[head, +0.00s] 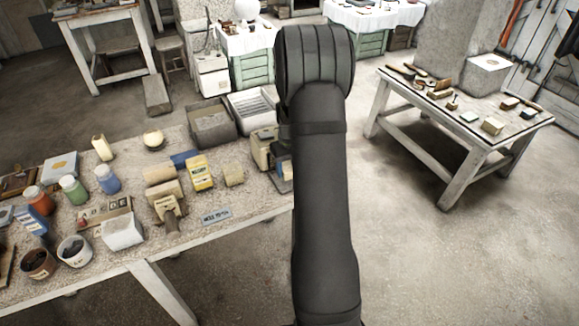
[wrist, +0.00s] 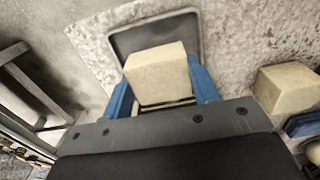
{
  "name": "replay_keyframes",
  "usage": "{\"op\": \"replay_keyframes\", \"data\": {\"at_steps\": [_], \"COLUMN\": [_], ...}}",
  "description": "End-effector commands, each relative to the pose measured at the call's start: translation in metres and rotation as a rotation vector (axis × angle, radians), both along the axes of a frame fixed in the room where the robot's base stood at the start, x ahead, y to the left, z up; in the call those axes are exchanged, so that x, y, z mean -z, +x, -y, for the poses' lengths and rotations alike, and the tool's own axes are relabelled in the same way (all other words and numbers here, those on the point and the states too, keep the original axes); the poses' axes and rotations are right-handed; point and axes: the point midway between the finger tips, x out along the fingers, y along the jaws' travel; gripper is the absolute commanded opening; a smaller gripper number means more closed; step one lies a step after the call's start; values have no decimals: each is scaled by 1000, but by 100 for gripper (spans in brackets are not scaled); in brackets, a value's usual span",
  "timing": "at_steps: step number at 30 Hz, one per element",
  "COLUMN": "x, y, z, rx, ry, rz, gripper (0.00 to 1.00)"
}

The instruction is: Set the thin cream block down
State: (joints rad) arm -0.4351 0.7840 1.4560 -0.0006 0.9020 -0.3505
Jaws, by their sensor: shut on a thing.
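A cream block (wrist: 160,72) sits between the two blue fingers of my gripper (wrist: 162,92) in the wrist view. The fingers are shut on its left and right sides. Behind and below it is a shallow dark tray (wrist: 189,27) with a raised rim. The block covers much of the tray, and I cannot tell whether it touches the tray floor. In the head view my own arm hides most of the gripper.
A second cream block (wrist: 287,88) stands right of the gripper in the wrist view. Another table (head: 470,150) with tools stands to the right, across open floor.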

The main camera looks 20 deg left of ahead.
Motion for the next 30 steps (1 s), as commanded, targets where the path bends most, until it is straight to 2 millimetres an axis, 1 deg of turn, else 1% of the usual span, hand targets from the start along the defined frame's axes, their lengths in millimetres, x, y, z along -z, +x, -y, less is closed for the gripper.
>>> {"op": "replay_keyframes", "data": {"at_steps": [8,30], "x": [1,16], "y": [0,0], "z": [0,0], "rx": [0,0], "ry": [0,0], "rz": [0,0], "gripper": [25,25]}}
